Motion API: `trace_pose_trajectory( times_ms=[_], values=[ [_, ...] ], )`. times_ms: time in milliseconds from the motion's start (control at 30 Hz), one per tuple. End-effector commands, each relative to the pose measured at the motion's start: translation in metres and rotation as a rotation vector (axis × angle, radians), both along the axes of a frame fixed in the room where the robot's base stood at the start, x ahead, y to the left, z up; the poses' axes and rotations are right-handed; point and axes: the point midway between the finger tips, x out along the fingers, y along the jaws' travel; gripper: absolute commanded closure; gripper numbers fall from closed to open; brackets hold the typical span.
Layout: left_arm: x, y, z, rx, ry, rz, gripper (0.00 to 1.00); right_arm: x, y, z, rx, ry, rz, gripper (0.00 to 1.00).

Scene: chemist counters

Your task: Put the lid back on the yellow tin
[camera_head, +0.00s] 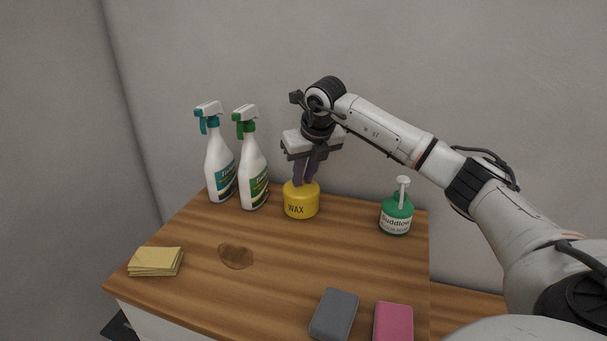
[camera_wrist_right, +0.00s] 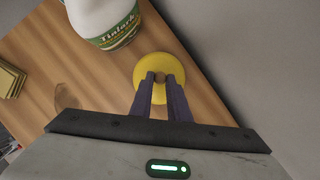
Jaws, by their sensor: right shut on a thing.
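The yellow tin (camera_head: 300,208), labelled WAX, stands upright near the back edge of the wooden counter. Its yellow lid (camera_head: 291,186) is at the tin's top, and I see no clear gap between them. Whether it is fully seated I cannot tell. In the right wrist view the round yellow lid (camera_wrist_right: 151,67) has a small brown knob (camera_wrist_right: 160,76) at its middle. My right gripper (camera_head: 304,183) points down from above, its dark fingers shut on the lid's knob. The fingers partly hide the knob. My left gripper is out of view.
Two spray bottles, teal-topped (camera_head: 219,165) and green-topped (camera_head: 252,175), stand close left of the tin. A green pump bottle (camera_head: 396,215) stands right. Yellow cloths (camera_head: 155,262), a brown spill (camera_head: 236,257), a grey sponge (camera_head: 334,314) and a pink sponge (camera_head: 393,322) lie nearer.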

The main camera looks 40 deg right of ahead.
Motion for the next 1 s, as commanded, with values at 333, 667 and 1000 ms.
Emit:
trace_pose_trajectory(
  times_ms=[333, 667, 1000],
  values=[
    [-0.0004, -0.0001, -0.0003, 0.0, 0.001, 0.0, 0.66, 0.0, 0.0, -0.0001, 0.0, -0.001, 0.0, 0.78],
    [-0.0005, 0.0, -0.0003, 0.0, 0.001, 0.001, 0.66, 0.0, 0.0001, -0.0002, 0.0, 0.0, 0.0, 0.57],
    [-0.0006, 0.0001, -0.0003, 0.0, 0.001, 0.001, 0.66, 0.0001, 0.0002, -0.0001, 0.0, 0.0, 0.0, 0.44]
  ],
)
